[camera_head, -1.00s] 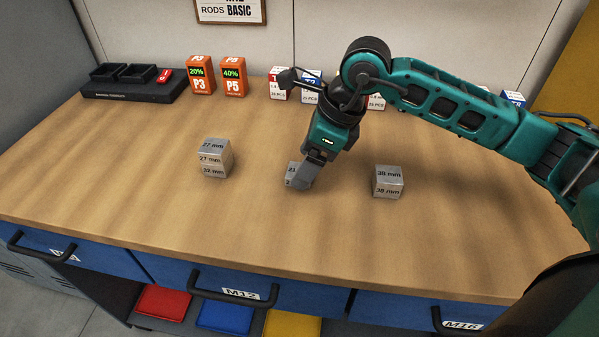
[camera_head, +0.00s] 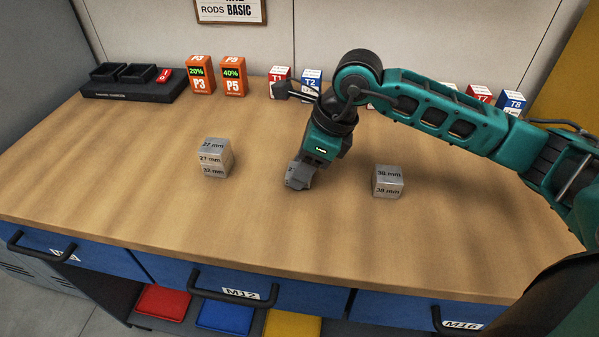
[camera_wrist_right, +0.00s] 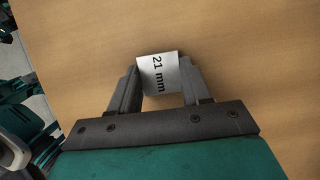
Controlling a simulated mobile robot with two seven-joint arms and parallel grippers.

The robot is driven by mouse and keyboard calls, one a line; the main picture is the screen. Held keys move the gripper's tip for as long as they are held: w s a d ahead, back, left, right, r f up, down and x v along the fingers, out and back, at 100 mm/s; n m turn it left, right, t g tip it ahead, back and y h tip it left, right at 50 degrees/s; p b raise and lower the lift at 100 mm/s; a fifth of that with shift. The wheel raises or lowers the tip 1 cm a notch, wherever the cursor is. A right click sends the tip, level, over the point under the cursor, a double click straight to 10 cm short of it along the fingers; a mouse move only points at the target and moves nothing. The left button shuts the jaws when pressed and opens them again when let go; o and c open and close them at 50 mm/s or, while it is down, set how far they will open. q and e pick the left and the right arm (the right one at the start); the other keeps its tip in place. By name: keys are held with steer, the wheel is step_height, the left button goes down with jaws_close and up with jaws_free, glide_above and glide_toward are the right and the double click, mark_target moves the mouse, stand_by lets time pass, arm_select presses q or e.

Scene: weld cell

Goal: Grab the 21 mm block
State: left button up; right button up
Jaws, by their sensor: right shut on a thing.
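The 21 mm block (camera_wrist_right: 158,72) is a small silver-grey cube with its label facing up in the right wrist view. My right gripper (camera_wrist_right: 160,78) is shut on it, with one finger against each side. In the head view, the right gripper (camera_head: 299,180) points down at the bench and its fingers hide most of the block. I cannot tell whether the block touches the bench top. My left gripper is not in view.
A stack with a 27 mm block (camera_head: 213,147) over a 32 mm block (camera_head: 214,170) stands to the left. A 38 mm block (camera_head: 388,181) stands to the right. Orange boxes (camera_head: 201,76) and a black tray (camera_head: 130,92) line the back. The wooden bench (camera_head: 120,180) is clear in front.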

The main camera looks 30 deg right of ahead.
steer(key=shift+c, duration=0.6)
steer(key=shift+r, duration=0.1)
